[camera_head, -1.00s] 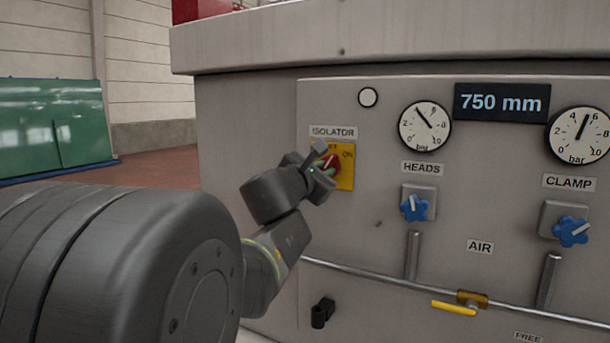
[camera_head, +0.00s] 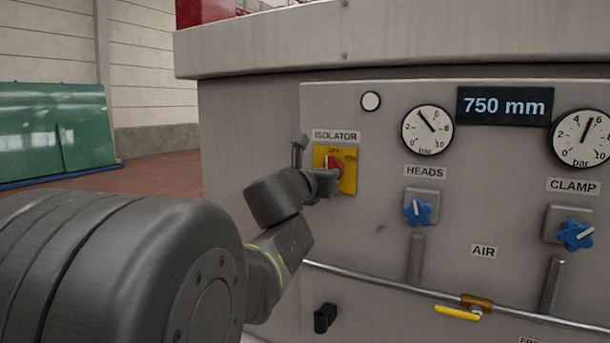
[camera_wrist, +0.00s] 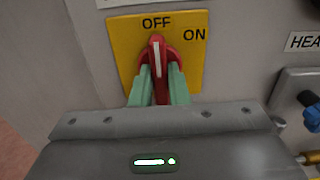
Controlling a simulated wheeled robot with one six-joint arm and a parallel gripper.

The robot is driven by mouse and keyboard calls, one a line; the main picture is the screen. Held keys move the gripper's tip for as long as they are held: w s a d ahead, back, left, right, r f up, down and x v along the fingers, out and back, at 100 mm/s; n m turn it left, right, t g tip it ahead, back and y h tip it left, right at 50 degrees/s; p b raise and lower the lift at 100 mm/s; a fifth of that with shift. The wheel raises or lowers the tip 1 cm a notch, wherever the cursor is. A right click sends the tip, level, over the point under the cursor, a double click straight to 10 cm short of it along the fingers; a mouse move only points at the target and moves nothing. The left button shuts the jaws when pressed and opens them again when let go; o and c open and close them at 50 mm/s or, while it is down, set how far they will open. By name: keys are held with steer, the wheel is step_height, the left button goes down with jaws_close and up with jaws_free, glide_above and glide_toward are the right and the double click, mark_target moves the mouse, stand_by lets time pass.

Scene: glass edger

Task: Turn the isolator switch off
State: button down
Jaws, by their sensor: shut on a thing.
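The isolator switch is a red rotary handle (camera_wrist: 157,52) on a yellow plate (camera_wrist: 191,72) marked OFF at the top and ON at the upper right. In the wrist view the handle's white line is upright and points at OFF. My gripper (camera_wrist: 160,82) is shut on the red handle, with a pale green finger on each side of its lower part. In the head view the yellow plate (camera_head: 348,180) sits under the ISOLATOR label, and my gripper (camera_head: 325,178) covers part of the red handle (camera_head: 334,163).
Right of the switch are the blue HEADS knob (camera_head: 417,211), the blue CLAMP knob (camera_head: 575,235) and two dial gauges. Below runs a pipe with a yellow-handled valve (camera_head: 458,312). A black knob (camera_head: 325,316) sits low on the panel. The panel directly around the isolator plate is clear.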

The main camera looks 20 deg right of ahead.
steer(key=shift+f, duration=0.1)
steer(key=c, duration=1.4)
jaws_free()
steer(key=shift+s+a, duration=0.1)
steer(key=p+v, duration=0.1)
steer(key=v, duration=1.2)
steer(key=shift+s+a, duration=0.15)
steer(key=shift+s, duration=0.05)
steer(key=b+x, duration=0.1)
steer(key=x, duration=1.2)
steer(key=shift+w+d, duration=0.3)
